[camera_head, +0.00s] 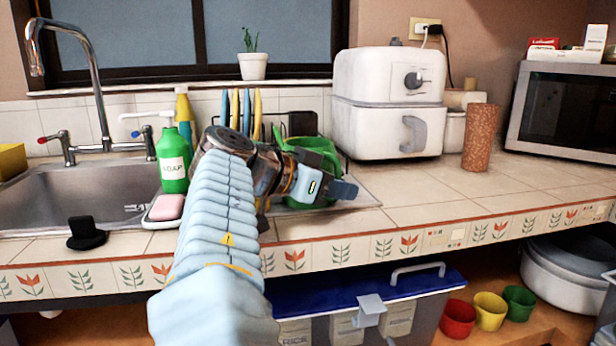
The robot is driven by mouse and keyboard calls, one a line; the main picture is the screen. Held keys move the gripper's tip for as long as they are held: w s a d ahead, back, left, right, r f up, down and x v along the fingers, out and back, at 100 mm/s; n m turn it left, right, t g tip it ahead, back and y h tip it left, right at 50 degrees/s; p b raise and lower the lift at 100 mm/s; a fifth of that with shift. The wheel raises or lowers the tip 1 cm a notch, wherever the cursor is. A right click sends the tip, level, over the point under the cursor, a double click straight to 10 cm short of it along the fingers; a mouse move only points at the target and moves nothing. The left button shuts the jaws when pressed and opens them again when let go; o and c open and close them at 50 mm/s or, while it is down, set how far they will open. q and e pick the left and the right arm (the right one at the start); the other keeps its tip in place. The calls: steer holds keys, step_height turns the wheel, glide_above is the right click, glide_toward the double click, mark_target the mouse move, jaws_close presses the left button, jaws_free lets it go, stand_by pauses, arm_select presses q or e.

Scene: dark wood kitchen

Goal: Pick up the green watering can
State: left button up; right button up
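The green watering can (318,146) stands on the tiled counter near the dish rack, left of the white air fryer.
The white air fryer (388,105) and a brown cylinder (481,138) stand right of the can. The green soap bottle (173,162), a pink soap bar (167,207) and the sink (75,190) lie left. The counter's right front is clear.

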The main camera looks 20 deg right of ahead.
jaws_close()
stand_by(1.3)
